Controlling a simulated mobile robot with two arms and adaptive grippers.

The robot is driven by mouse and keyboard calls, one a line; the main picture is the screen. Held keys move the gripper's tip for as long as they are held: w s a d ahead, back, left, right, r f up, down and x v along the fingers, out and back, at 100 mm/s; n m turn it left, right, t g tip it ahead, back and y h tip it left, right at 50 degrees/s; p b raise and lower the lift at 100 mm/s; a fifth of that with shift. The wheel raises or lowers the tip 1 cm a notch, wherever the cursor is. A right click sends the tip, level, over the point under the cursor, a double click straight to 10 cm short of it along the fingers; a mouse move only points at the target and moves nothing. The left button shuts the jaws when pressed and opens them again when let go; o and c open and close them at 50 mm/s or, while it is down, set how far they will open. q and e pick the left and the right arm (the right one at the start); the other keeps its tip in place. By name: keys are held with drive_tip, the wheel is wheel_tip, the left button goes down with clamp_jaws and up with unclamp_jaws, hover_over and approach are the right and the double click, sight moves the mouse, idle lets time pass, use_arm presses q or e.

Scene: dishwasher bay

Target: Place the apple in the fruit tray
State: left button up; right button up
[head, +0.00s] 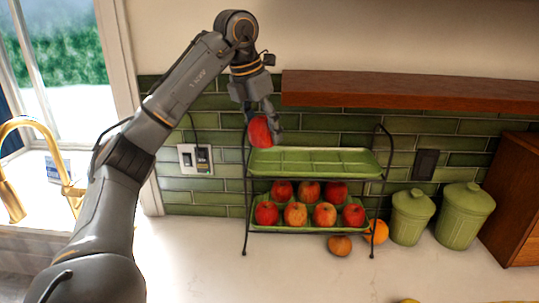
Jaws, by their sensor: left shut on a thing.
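My left gripper (262,118) is shut on a red apple (259,132). It holds the apple at the upper left of a two-tier black wire stand, near the left end of the top green tray (335,163). The top tray is empty. Whether the apple touches the tray's edge I cannot tell. The lower green tray (290,228) holds several red and orange-red apples (324,214) in two rows. My right gripper is not in view.
An orange (377,231) and a brownish-orange fruit (339,245) lie on the counter by the stand. Two green lidded canisters (411,217) (463,215) and a wooden cabinet (515,195) stand right. A wooden shelf (405,92) hangs above the stand. The front counter is mostly clear.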

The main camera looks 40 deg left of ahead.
use_arm(q)
drive_tip(key=w+a+p, duration=0.4)
drive_tip(key=w+a, duration=0.1)
drive_tip(key=w, duration=0.1)
drive_tip(key=f, duration=0.4)
drive_tip(key=f+p, duration=0.1)
drive_tip(key=f, duration=0.1)
drive_tip(key=shift+w+a+f, duration=0.2)
drive_tip(key=shift+a+f, duration=0.05)
drive_tip(key=shift+f, duration=0.25)
drive_tip(key=p+x, duration=0.1)
drive_tip(key=s+p+x, duration=0.1)
drive_tip(key=x, duration=0.1)
drive_tip(key=shift+w+f, duration=0.15)
drive_tip(key=shift+f, duration=0.3)
drive_tip(key=shift+a+f, duration=0.1)
drive_tip(key=shift+f, duration=0.25)
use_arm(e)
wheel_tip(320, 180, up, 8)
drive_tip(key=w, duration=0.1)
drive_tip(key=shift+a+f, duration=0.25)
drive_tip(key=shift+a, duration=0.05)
use_arm(q)
drive_tip(key=shift+f, duration=0.1)
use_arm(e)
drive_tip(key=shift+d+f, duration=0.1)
